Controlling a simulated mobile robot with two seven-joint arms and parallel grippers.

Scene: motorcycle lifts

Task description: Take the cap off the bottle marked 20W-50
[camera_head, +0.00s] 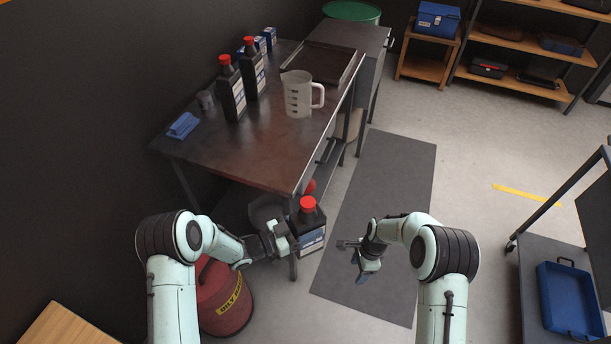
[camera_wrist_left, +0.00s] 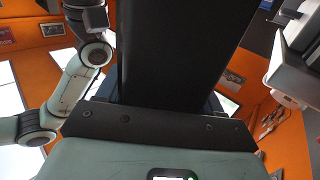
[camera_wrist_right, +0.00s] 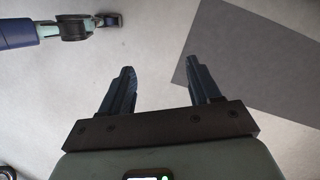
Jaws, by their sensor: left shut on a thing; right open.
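A dark bottle with a red cap (camera_head: 310,238) is held upright by my left gripper (camera_head: 290,242), in front of the table's near corner. Its cap (camera_head: 307,203) is on. Its label is too small to read. In the left wrist view the dark bottle (camera_wrist_left: 175,50) fills the middle and hides the fingers. My right gripper (camera_head: 353,260) is open and empty, to the right of the held bottle and apart from it. The right wrist view shows its two fingers spread (camera_wrist_right: 160,75) over the floor.
Two more dark red-capped bottles (camera_head: 232,92) (camera_head: 253,75) stand on the table (camera_head: 245,150), with a clear measuring jug (camera_head: 297,95), a blue cloth (camera_head: 183,125) and a tray (camera_head: 318,62). A red can (camera_head: 222,295) stands below my left arm. The floor at right is open around a grey mat (camera_head: 385,190).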

